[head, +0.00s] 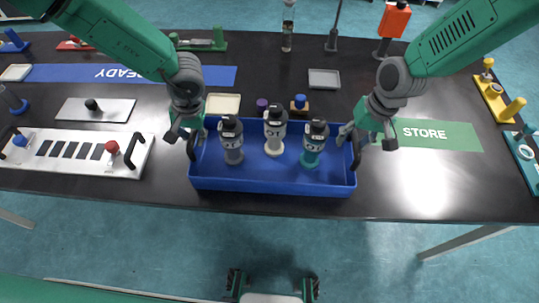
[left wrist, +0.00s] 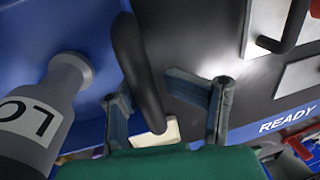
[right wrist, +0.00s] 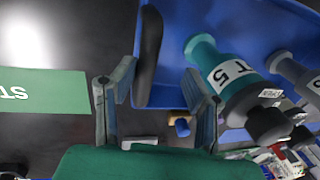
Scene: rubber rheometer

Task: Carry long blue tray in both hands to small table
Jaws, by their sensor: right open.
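The long blue tray (head: 270,186) lies on the black table near its front edge, with a black handle at each end. It holds three capped bottles: a grey one (head: 231,140), a pale one (head: 274,132) and a teal one (head: 314,145). My left gripper (head: 183,142) is open at the left end; its fingers stand apart on either side of the left handle (left wrist: 128,60). My right gripper (head: 368,138) is open at the right end; the right handle (right wrist: 150,45) lies between its spread fingers. Neither gripper visibly clamps its handle. No small table is identifiable.
A white panel (head: 70,170) with a red knob stands left of the tray. A blue READY strip (head: 60,73) and a green STORE mat (head: 460,135) lie on the table. Small trays and bottles stand behind.

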